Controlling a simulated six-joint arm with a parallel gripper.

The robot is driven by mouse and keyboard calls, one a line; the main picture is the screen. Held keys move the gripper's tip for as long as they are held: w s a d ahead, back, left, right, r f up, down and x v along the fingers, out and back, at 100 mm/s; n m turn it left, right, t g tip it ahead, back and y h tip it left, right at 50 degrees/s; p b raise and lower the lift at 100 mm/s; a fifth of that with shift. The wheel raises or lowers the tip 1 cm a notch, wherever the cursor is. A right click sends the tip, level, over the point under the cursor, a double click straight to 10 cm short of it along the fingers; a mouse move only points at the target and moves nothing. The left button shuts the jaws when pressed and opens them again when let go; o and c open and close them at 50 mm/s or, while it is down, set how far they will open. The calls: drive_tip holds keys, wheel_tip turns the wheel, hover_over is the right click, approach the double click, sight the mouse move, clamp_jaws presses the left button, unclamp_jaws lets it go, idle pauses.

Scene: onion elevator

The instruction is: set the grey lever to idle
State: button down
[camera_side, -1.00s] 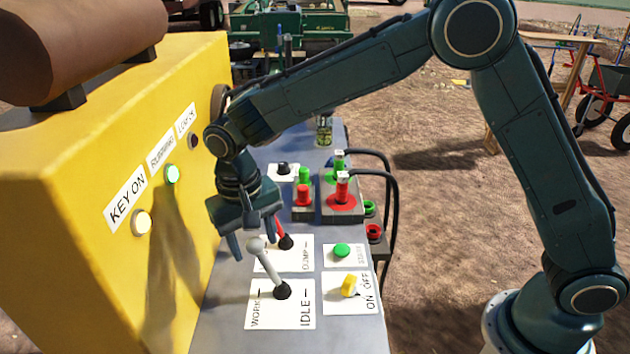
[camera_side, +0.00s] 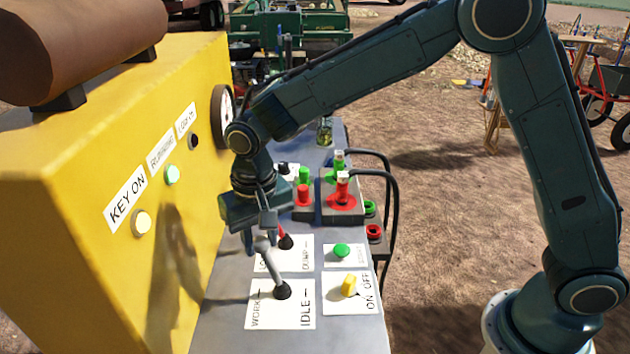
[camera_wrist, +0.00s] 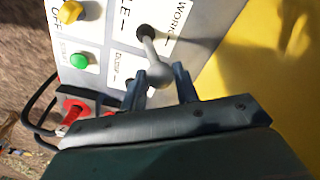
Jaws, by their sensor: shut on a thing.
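The grey lever (camera_side: 270,264) stands on a white plate marked WORK at the left and IDLE at the right. It tilts left, toward the WORK side, from its black boot. My gripper (camera_side: 258,238) is over the lever's top in the side view, and its fingers partly cover the ball knob. In the wrist view, the grey lever (camera_wrist: 149,45) ends in a round knob between the two fingers of my gripper (camera_wrist: 160,84). My gripper is shut on this knob.
Behind it is a red lever (camera_side: 283,236) on a DUMP plate, close to my fingers. A green button (camera_side: 342,250) and a yellow ON/OFF switch (camera_side: 349,285) sit to the right. The yellow cabinet (camera_side: 70,200) rises at the left. Red and green plugs with cables stand further back.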

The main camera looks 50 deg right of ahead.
drive_tip(key=s+d+t+y, duration=0.2)
drive_tip(key=s+d, duration=0.3)
drive_tip(key=shift+s+d+f, duration=0.35)
drive_tip(key=shift+s+f, duration=0.05)
idle(0.3)
drive_tip(key=shift+d, duration=0.1)
drive_tip(key=c, duration=1.1)
unclamp_jaws()
drive_tip(key=shift+o, duration=0.2)
drive_tip(key=shift+w+r, duration=0.1)
drive_tip(key=shift+r, duration=0.1)
